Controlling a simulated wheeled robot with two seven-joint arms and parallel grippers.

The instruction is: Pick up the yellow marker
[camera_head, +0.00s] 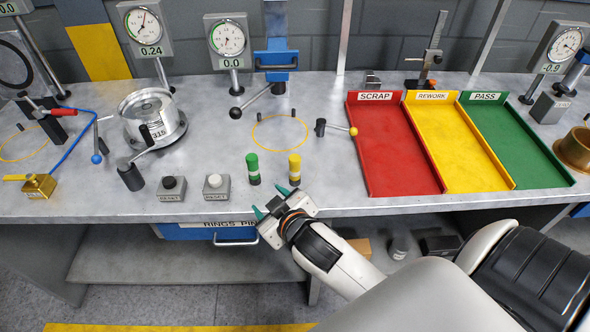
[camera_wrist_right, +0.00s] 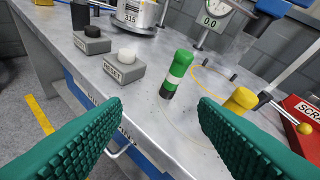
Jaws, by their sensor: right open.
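The yellow marker (camera_head: 295,168) stands upright near the front edge of the grey bench in the head view. A green marker (camera_head: 253,168) stands upright just to its left. In the right wrist view the yellow marker (camera_wrist_right: 240,100) is partly hidden behind the right finger, and the green marker (camera_wrist_right: 177,74) shows between the fingers, farther off. My right gripper (camera_head: 270,202) is open and empty, in front of the bench edge and short of both markers. Its green ribbed fingers (camera_wrist_right: 160,135) are wide apart. My left gripper is in neither view.
Two reset button boxes (camera_head: 216,187) (camera_head: 171,189) stand left of the markers. A crank with a yellow knob (camera_head: 353,131) is behind to the right. Red scrap (camera_head: 408,185), yellow rework (camera_head: 485,180) and green pass trays (camera_head: 550,172) lie farther right. Bare bench surrounds the markers.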

